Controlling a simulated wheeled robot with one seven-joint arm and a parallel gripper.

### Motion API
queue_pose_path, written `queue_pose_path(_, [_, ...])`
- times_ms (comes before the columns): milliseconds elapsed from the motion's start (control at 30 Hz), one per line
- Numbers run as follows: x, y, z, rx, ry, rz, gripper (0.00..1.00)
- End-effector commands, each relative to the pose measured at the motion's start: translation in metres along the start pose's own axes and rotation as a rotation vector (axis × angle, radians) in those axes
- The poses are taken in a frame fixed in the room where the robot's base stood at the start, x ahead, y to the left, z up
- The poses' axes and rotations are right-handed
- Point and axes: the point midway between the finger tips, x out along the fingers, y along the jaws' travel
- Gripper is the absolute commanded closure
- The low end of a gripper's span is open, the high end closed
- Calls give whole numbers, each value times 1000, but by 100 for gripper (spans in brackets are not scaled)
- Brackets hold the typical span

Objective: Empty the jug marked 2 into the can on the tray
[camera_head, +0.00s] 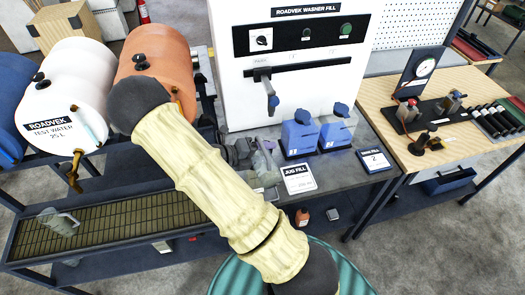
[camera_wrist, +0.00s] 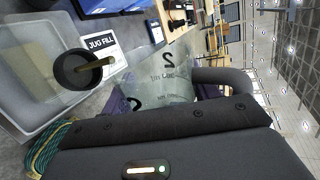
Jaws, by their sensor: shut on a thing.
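In the wrist view a pale, see-through jug (camera_wrist: 172,77) printed with a 2 is held in front of my gripper. In the head view my gripper (camera_head: 247,155) is shut on this jug (camera_head: 267,172) above the grey bench, beside the JUG FILL card. My arm hides part of it, and its fill level is unclear. The wrist view shows a clear, open-topped container (camera_wrist: 35,62) at left, with a dark round piece (camera_wrist: 78,71) and a brass rod over it. I cannot make out the can or its tray for sure.
Two blue-topped vessels (camera_head: 299,135) stand by the white washer-fill panel (camera_head: 290,75). The JUG FILL card (camera_head: 298,179) lies before them, a card marked 2 (camera_head: 374,160) to their right. Another clear jug (camera_head: 60,222) is on the left grate (camera_head: 120,225), below the drums (camera_head: 66,95).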

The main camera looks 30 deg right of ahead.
Motion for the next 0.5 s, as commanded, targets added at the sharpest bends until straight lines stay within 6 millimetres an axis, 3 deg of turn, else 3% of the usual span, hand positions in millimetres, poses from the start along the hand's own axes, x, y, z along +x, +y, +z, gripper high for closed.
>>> queue_pose_path(500, [0,0,2,-60,25,0,65])
